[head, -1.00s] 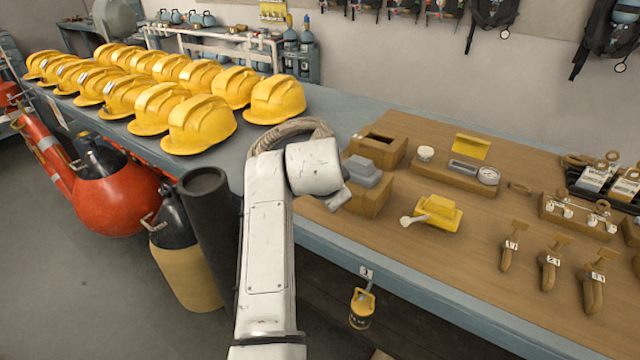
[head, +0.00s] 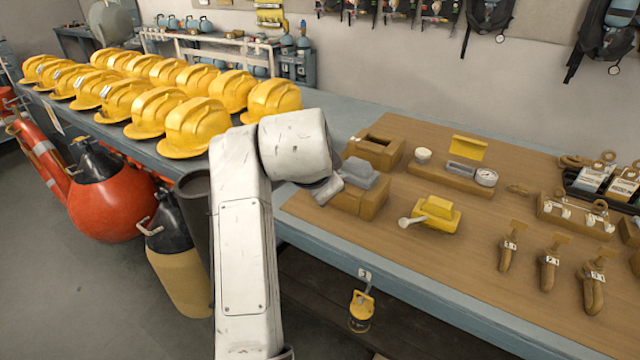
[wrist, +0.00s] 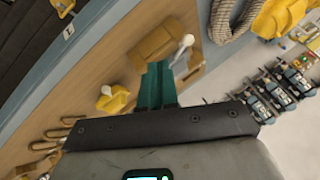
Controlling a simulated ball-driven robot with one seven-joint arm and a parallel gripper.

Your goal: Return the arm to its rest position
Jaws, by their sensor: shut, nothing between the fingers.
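My gripper (wrist: 157,85) shows in the wrist view as teal fingers pressed together, with nothing between them. It is above the wooden board, and I cannot tell its exact height. In the head view my white arm rises from the bottom and bends at the elbow in front of the bench. The gripper itself is hidden or not clear in that view.
A blue-edged bench carries rows of yellow helmets (head: 193,128) left of my arm. A red ball-shaped vessel (head: 113,198) stands at the left.

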